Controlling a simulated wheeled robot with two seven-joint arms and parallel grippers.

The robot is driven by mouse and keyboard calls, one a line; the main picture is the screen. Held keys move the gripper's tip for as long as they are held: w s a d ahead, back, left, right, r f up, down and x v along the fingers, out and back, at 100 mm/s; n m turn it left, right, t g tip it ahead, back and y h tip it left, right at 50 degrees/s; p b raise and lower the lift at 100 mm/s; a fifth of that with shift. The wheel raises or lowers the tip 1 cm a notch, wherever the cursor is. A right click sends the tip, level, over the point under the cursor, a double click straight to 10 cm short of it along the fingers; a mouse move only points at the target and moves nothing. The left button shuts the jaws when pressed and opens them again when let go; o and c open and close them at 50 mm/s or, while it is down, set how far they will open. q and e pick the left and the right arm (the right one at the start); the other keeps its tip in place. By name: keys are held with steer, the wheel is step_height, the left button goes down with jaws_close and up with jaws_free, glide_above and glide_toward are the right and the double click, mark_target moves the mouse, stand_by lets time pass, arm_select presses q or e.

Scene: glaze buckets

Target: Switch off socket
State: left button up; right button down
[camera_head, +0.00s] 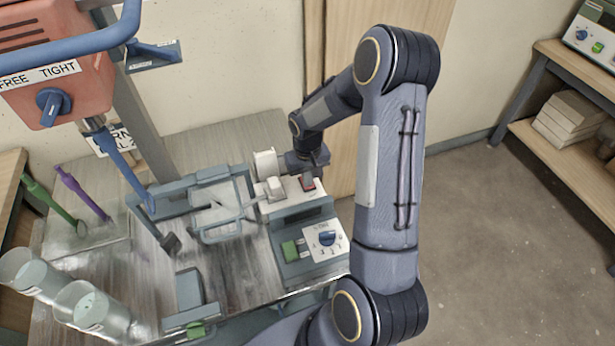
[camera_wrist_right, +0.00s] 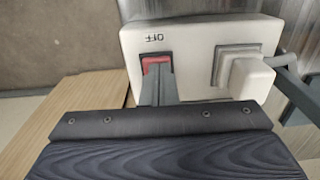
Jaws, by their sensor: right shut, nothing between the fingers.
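The socket is a white box (camera_head: 291,204) at the back right of the bench, with a red rocker switch (camera_head: 307,183) and a pale plug (camera_head: 274,187) in it. In the right wrist view the socket (camera_wrist_right: 197,48) shows the red switch (camera_wrist_right: 156,64) below an upside-down OFF mark, and the plug (camera_wrist_right: 251,77) to its right. My right gripper (camera_wrist_right: 158,82) is shut and empty, its fingertips at the switch's near edge. They overlap the switch in the picture; I cannot tell if they press it. The left gripper is not in view.
A grey device with a dial (camera_head: 326,238) and a green button stands in front of the socket. A cord runs from the plug to the left past a grey frame (camera_head: 217,232). Glass beakers (camera_head: 92,308) stand at the front left. A red mixer head (camera_head: 55,65) hangs upper left.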

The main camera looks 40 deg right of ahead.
steer(key=f+b, duration=0.1)
steer(key=b, duration=0.1)
steer(key=shift+s+t+b, duration=0.1)
steer(key=shift+t+b, duration=0.25)
steer(key=shift+t, duration=0.05)
steer(key=shift+s+a+r, duration=0.1)
steer(key=shift+s+r, duration=0.05)
steer(key=shift+r, duration=0.1)
steer(key=shift+w+d+r+p, duration=0.2)
steer(key=shift+w+p, duration=0.15)
steer(key=shift+w, duration=0.15)
steer(key=shift+w+d, duration=0.1)
steer(key=shift+w, duration=0.3)
